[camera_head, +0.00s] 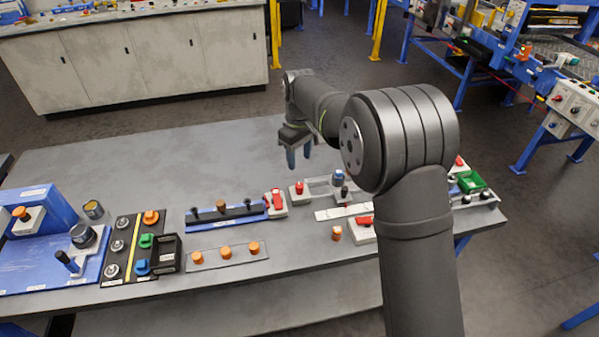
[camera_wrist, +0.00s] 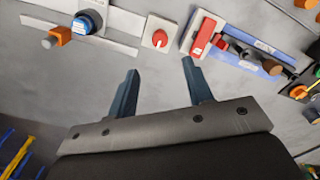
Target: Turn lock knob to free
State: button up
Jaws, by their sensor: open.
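A red round knob (camera_head: 298,187) with a white mark sits on a small pale base on the table. It looks like the lock knob, though no label on it can be read. In the wrist view the red knob (camera_wrist: 160,38) lies beyond the fingertips, roughly in line with the gap between them. My gripper (camera_head: 298,160) is above the table, fingers pointing down, near the red knob and apart from it. In the wrist view my gripper (camera_wrist: 159,70) is open, with nothing between its two blue-grey fingers.
A red rocker-like part (camera_head: 277,201) on a pale base is close to the knob's left, at the end of a blue rail (camera_head: 228,216). A blue-topped part (camera_head: 340,177) stands to the right. An orange-pegged plate (camera_head: 228,256) lies in front. The table's back left is clear.

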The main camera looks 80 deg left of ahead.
notch_tip(320, 180, up, 7)
send_over(300, 185)
jog(key=shift+f, duration=0.15)
jog(key=shift+f, duration=0.1)
notch_tip(300, 185, down, 17)
jog(key=shift+f, duration=0.15)
dwell(0.7)
jog(key=shift+f, duration=0.1)
jog(key=m, duration=0.3)
jog(key=shift+m, duration=0.4)
jog(key=m, duration=0.7)
jog(key=shift+m, duration=2.6)
